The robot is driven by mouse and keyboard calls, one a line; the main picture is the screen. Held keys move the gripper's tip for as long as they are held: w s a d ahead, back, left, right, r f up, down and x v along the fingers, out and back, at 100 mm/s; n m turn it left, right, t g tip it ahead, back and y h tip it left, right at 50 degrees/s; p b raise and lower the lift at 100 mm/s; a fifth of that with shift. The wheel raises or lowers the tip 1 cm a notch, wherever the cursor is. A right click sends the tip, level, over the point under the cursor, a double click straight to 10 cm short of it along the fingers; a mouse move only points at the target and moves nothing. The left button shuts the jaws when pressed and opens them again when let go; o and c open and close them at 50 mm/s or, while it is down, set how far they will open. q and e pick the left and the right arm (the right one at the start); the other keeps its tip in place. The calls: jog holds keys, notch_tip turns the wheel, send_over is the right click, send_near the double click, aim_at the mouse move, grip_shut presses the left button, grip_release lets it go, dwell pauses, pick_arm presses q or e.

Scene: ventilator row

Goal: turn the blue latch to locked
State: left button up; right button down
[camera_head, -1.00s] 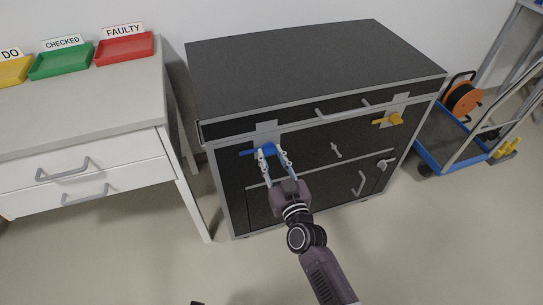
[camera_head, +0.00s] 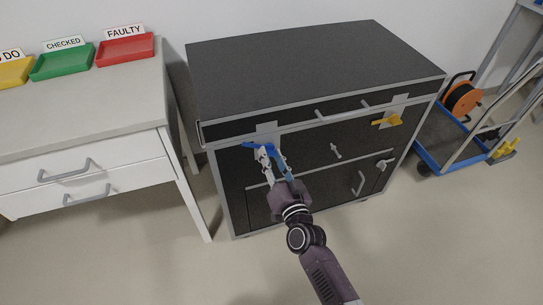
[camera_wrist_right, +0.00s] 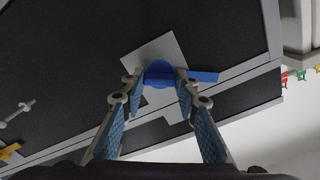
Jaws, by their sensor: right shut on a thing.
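The blue latch (camera_head: 257,145) is on the front of the dark cabinet (camera_head: 310,60), at its upper left, over a light grey plate. Its arm points left in the head view. In the right wrist view the latch (camera_wrist_right: 160,73) shows a round hub with a flat arm reaching right. My right gripper (camera_head: 271,153) is at the latch, its fingers on either side of the hub; the wrist view shows the right gripper (camera_wrist_right: 160,82) shut on it. The fingers partly hide the latch in the head view. My left gripper is out of view.
A yellow latch (camera_head: 388,122) sits at the cabinet's upper right. A white drawer table (camera_head: 90,120) stands left, a blue trolley (camera_head: 450,140) right.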

jog(key=shift+m, duration=1)
jog(key=m, duration=0.2)
jog(key=shift+f+m, duration=0.1)
jog(key=shift+m, duration=0.2)
jog(key=m, duration=0.3)
jog(key=shift+m+b, duration=0.3)
jog(key=shift+m, duration=0.1)
jog(key=m, duration=0.3)
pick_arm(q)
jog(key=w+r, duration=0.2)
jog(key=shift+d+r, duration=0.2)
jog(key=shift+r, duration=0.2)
pick_arm(e)
jog(key=shift+m, duration=0.3)
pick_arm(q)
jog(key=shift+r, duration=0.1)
